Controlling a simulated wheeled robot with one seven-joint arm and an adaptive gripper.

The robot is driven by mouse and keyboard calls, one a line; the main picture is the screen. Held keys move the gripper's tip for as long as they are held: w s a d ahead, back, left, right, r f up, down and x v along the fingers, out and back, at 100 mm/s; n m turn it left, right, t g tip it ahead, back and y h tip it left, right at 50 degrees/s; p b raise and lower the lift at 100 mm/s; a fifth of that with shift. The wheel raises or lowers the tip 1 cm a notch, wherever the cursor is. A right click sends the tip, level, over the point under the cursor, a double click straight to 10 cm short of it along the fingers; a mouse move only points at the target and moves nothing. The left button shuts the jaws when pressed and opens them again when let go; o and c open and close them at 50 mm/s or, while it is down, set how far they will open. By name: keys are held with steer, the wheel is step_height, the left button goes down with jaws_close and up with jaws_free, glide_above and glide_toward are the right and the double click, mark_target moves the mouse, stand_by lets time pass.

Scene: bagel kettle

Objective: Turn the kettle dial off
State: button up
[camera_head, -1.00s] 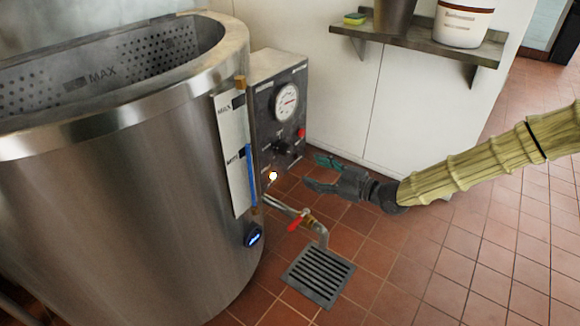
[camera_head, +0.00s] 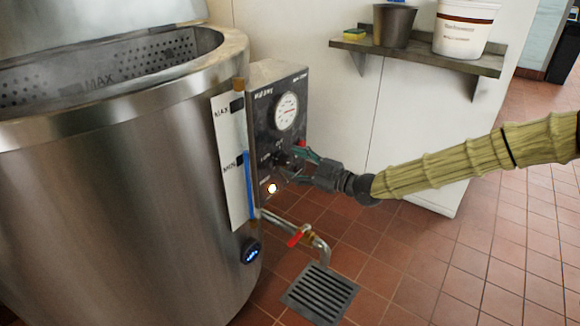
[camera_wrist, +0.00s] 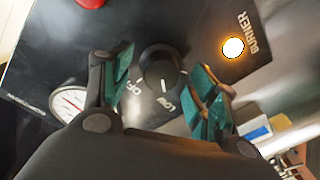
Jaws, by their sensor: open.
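The kettle dial (camera_wrist: 160,68) is a black round knob with a white pointer line on the dark control panel (camera_head: 262,110). In the wrist view it sits between the two green-padded fingers of my gripper (camera_wrist: 163,85), which are open with a gap on both sides. The labels OFF and LOW show beside the dial; the pointer lies between them, nearer LOW. In the head view my gripper (camera_head: 300,166) is at the panel's right side and partly hides the dial (camera_head: 281,158). The large steel kettle (camera_head: 120,190) stands at left. The burner light (camera_wrist: 233,48) glows.
A round gauge (camera_head: 286,111) is above the dial, and a red button (camera_wrist: 90,2) is on the panel. A red-handled drain tap (camera_head: 300,236) is below, over a floor grate (camera_head: 320,292). A wall shelf (camera_head: 425,55) with containers is at upper right.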

steer(key=shift+x, duration=0.8)
steer(key=c, duration=1)
steer(key=shift+c, duration=0.2)
